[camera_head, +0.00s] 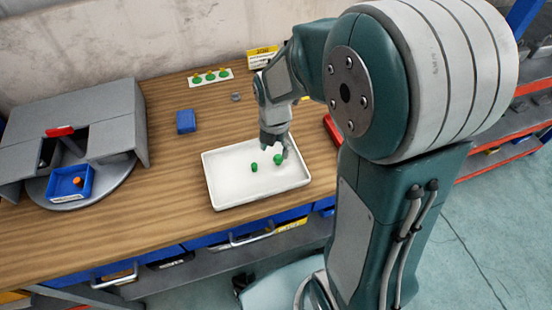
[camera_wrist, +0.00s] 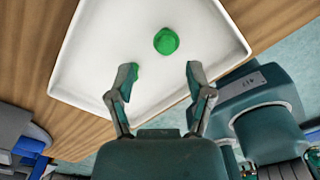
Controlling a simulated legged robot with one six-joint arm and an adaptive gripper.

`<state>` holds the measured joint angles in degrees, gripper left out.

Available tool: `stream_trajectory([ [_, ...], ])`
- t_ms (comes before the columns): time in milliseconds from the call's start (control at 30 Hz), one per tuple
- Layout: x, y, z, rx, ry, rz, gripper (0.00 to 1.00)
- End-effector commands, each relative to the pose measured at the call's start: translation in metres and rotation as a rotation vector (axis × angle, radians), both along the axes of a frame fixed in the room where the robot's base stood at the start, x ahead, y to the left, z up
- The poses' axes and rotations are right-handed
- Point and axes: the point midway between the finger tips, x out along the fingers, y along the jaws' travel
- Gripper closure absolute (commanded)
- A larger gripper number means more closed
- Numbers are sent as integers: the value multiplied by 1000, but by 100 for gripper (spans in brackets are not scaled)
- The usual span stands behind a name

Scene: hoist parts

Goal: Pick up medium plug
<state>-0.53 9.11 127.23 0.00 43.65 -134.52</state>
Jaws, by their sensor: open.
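Two green plugs lie in the white tray (camera_head: 225,188) on the bench. In the head view one plug (camera_head: 254,167) is on the left and another (camera_head: 278,159) is on the right, close to my gripper (camera_head: 275,148). Which one is the medium plug I cannot tell for sure. In the wrist view a round green plug (camera_wrist: 166,41) lies beyond the fingertips, between their lines. A second green piece (camera_wrist: 135,72) shows partly behind the left fingertip. My gripper (camera_wrist: 160,80) is open and empty, low over the tray (camera_wrist: 90,60).
A grey housing (camera_head: 115,105) with a blue bin (camera_head: 70,185) holding an orange piece stands left. A blue box (camera_head: 186,121), a grey nut (camera_head: 236,97) and a white strip with green pieces (camera_head: 210,76) lie behind the tray. A red bin (camera_head: 332,130) is right.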

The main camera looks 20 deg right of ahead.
Motion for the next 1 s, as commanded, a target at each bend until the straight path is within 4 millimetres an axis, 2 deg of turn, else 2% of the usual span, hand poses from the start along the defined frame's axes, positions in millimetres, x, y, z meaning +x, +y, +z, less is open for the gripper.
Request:
stream_trajectory([
  [100,0,-6,-20,1,6,-2,33],
  [233,0,-6,-37,1,4,-1,33],
  [533,0,-4,-42,0,0,-1,33],
  [600,0,-4,-42,0,0,-1,58],
  [700,0,-4,-42,0,0,-1,80],
  [1000,1,-5,-41,0,0,-1,81],
])
